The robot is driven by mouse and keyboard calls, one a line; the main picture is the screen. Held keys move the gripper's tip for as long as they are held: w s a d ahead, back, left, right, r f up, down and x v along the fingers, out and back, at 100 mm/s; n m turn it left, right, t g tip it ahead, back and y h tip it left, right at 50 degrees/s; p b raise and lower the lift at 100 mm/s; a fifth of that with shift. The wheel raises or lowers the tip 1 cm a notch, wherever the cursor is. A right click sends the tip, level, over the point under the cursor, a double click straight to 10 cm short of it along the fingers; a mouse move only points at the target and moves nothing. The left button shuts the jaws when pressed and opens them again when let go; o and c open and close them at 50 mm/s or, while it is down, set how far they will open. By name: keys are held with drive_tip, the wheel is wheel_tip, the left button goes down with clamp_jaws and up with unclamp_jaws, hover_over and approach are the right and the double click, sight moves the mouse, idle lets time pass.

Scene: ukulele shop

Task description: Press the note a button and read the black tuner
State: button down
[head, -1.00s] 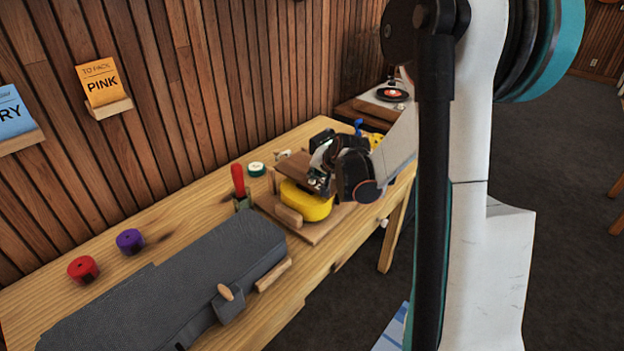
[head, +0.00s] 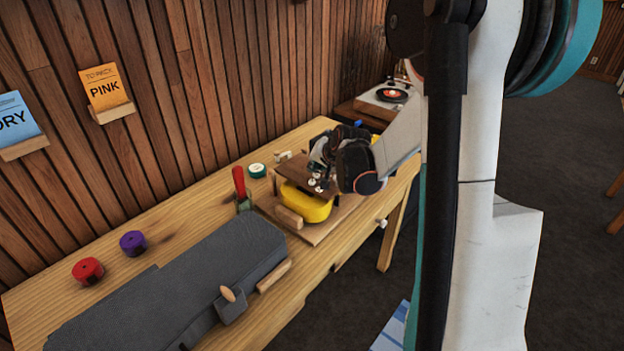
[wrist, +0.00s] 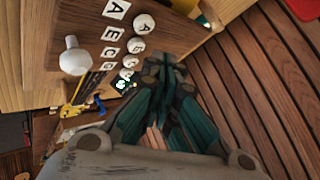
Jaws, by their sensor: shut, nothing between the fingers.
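In the wrist view a brown board carries a row of round white note buttons beside white letter tiles. The A button (wrist: 145,23) is at the top of the row, with its A tile (wrist: 115,9) to the left. The E button (wrist: 135,47) and others follow below. A small dark device with green lights (wrist: 124,84), possibly the black tuner, shows past the row; its reading is illegible. My gripper (wrist: 164,65) is shut and empty, its tips right of the lower buttons and apart from the A button in the picture. In the head view my gripper (head: 318,180) is over the board.
A yellow ukulele body (head: 308,207) lies in a wooden holder under the board. A red-handled tool (head: 239,183), a green-and-white round item (head: 257,170), a grey case (head: 180,285), and red (head: 88,270) and purple (head: 132,243) rolls share the bench. A wood-slat wall stands behind.

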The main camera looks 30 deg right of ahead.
drive_tip(key=shift+r+p, duration=1)
drive_tip(key=shift+r, duration=0.75)
drive_tip(key=shift+f, duration=0.1)
